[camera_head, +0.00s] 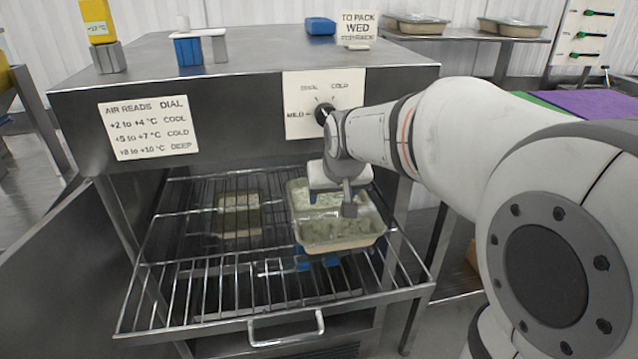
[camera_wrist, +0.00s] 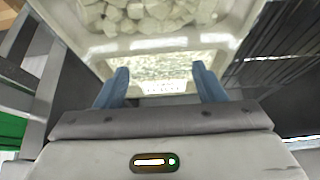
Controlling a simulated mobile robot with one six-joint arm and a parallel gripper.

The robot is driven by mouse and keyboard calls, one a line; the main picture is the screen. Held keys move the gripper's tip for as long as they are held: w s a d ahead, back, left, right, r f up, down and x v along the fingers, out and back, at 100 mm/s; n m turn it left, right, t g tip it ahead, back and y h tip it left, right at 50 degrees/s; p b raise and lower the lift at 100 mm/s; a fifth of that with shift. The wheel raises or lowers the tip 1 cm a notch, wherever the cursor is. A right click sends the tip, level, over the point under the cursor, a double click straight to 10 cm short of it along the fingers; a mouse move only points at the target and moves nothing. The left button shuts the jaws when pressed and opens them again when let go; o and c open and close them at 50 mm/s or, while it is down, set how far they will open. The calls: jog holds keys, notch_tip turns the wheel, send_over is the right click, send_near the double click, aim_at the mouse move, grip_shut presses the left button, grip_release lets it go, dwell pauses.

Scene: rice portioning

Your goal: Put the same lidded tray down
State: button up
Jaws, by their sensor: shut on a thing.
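The lidded tray (camera_head: 342,242) is a pale, two-part tray with a clear lid and pale green-white lumps inside. It is over the right part of the pulled-out wire rack (camera_head: 205,262) of the steel cabinet. I cannot tell whether its base touches the bars. My gripper (camera_head: 337,203) is above it, shut on it. In the wrist view, the blue fingers (camera_wrist: 160,75) stand on either side of the tray's middle part, with lumps showing in the compartment (camera_wrist: 150,18) beyond. The grip point itself is partly hidden in the head view.
Another tray (camera_head: 238,214) is to the left, inside the cabinet. The open cabinet door (camera_head: 60,265) is at left. The rack's front left is bare. A dial (camera_head: 322,114) and signs are on the cabinet front. Closed trays (camera_head: 415,24) stand on a back shelf.

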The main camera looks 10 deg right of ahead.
aim_at(332, 204)
jog(key=shift+w+f+b, duration=0.25)
jog(key=shift+f+b, duration=0.45)
jog(key=shift+f, duration=0.3)
jog(key=shift+w+f+b, duration=0.2)
jog(key=shift+f+b, duration=0.5)
jog(key=shift+f, duration=0.25)
jog(key=o, duration=0.9)
jog(key=shift+o, duration=0.2)
jog(key=shift+s+r, duration=0.1)
jog(key=shift+r, duration=0.4)
jog(key=p+v, duration=0.2)
jog(key=v, duration=0.8)
jog(key=shift+s+r, duration=0.2)
jog(key=shift+r, duration=0.05)
jog(key=shift+s+r, duration=0.2)
jog(key=shift+r, duration=0.1)
